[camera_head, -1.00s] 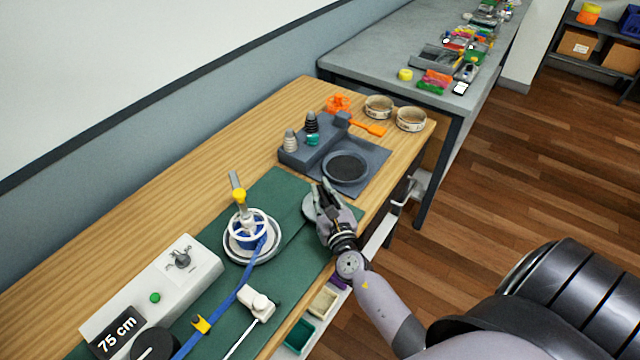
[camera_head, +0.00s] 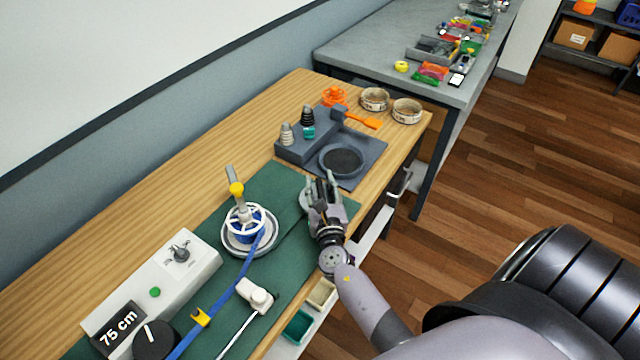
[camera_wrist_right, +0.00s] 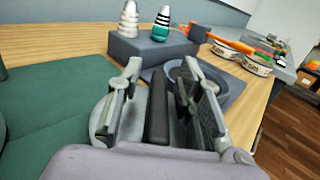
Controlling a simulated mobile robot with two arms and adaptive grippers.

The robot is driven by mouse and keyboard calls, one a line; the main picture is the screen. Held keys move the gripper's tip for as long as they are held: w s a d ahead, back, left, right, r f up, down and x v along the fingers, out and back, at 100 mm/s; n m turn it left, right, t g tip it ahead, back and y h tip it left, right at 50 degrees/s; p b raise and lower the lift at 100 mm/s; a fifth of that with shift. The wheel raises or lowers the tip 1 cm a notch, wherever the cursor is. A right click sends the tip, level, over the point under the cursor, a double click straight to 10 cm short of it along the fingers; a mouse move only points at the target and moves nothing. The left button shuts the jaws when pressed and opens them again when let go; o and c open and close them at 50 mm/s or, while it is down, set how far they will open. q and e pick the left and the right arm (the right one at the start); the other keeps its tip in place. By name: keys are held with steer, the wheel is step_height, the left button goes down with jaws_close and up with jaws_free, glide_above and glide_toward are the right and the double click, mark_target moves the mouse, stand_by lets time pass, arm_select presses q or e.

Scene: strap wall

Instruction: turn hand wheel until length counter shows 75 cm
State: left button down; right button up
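The length counter (camera_head: 118,328) is a black display that reads "75 cm" on a light grey box at the lower left in the head view. A grey disc (camera_wrist_right: 103,118), which looks like the hand wheel, lies mostly hidden under my right gripper at the mat's right edge. My right gripper (camera_head: 322,182) points away over it; it also shows in the wrist view (camera_wrist_right: 165,85). Its fingers are apart. A dark upright bar (camera_wrist_right: 157,110), which looks like a handle, stands between them with gaps on both sides. My left gripper is out of view.
A white spoked reel (camera_head: 246,222) with blue strap (camera_head: 225,297) stands on the green mat (camera_head: 277,185). A black knob (camera_head: 156,342) sits beside the counter. A grey block with a round dish (camera_head: 342,160) stands beyond the gripper. Orange parts and two round tins (camera_head: 406,111) are farther back.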

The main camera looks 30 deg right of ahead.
steer(key=shift+s, duration=0.1)
steer(key=v, duration=1.2)
stand_by(2.3)
